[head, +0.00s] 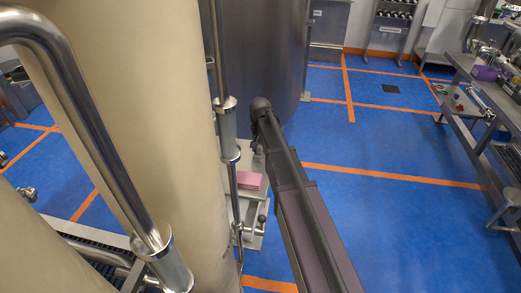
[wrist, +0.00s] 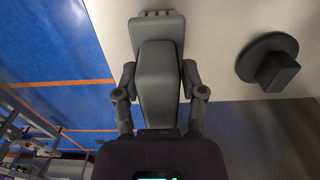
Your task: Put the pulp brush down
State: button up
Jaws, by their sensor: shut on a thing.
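The pulp brush (wrist: 157,28), a dark grey piece with a wide, notched far end, lies lengthwise between the fingers of my gripper (wrist: 159,70) in the wrist view. The fingers are shut on its sides. It is over a pale flat surface (wrist: 215,35); I cannot tell whether it touches that surface. In the head view, my arm reaches forward to the steel tank, and the gripper and brush cannot be made out there.
A dark round piece with a block on it (wrist: 270,62) is on the pale surface, right of the brush. In the head view, a pink block (head: 250,181) lies on a small stand beside my arm.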

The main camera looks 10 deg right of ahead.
jog(key=shift+f, duration=0.15)
jog(key=o, duration=1)
notch_tip(320, 180, up, 14)
jog(key=p, duration=1.3)
jog(key=shift+s+a+f, duration=0.1)
jog(key=shift+s+f, duration=0.05)
dwell(0.4)
jog(key=s+n, duration=0.1)
jog(key=s, duration=0.7)
jog(key=s+n, duration=0.2)
jog(key=s, duration=0.6)
jog(key=s+n, duration=0.1)
jog(key=s, duration=0.6)
jog(key=shift+s+d+n, duration=0.25)
jog(key=shift+s+n, duration=0.05)
jog(key=shift+s, duration=0.1)
